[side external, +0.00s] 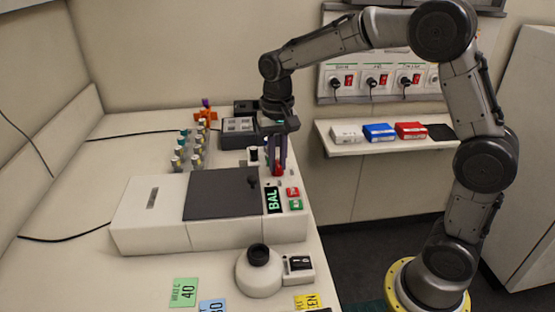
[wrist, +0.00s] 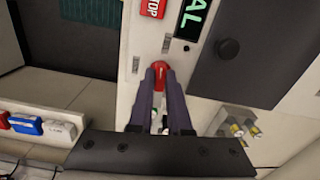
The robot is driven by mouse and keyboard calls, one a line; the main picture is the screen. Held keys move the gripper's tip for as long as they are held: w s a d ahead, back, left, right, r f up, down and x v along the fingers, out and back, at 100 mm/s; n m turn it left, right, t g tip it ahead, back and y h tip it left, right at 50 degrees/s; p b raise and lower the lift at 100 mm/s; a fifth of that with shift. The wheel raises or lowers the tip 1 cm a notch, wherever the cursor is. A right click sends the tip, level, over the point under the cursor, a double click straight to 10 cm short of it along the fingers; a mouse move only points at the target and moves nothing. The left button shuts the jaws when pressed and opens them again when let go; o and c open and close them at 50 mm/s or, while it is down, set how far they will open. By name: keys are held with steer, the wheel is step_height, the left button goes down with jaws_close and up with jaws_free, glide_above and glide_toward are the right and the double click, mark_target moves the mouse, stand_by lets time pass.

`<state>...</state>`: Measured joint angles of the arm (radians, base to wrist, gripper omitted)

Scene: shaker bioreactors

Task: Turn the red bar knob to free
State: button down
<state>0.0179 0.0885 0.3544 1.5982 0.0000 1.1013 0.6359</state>
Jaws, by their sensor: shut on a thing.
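The red bar knob (wrist: 160,70) sits on the front panel strip of a white bench machine (side external: 150,208), next to a display reading BAL (side external: 272,200). My gripper (wrist: 163,80) points down at the panel, and its two dark fingers are shut on the red knob. In the side external view the fingers (side external: 277,168) come down over the knob, which shows as a small red patch (side external: 278,171) between the tips.
Red and green buttons (side external: 294,198) are close beside the display. A dark lid (side external: 222,194) with a small black knob covers the machine's middle. A rack of capped tubes (side external: 190,150) stands behind. A white round device (side external: 259,272) is in front. A wall shelf (side external: 385,146) holds boxes.

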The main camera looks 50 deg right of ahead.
mark_target(278, 163)
steer(key=shift+r+m, duration=0.1)
steer(key=shift+m, duration=0.6)
steer(key=c, duration=0.9)
jaws_free()
steer(key=shift+o, duration=0.2)
step_height(278, 163, up, 14)
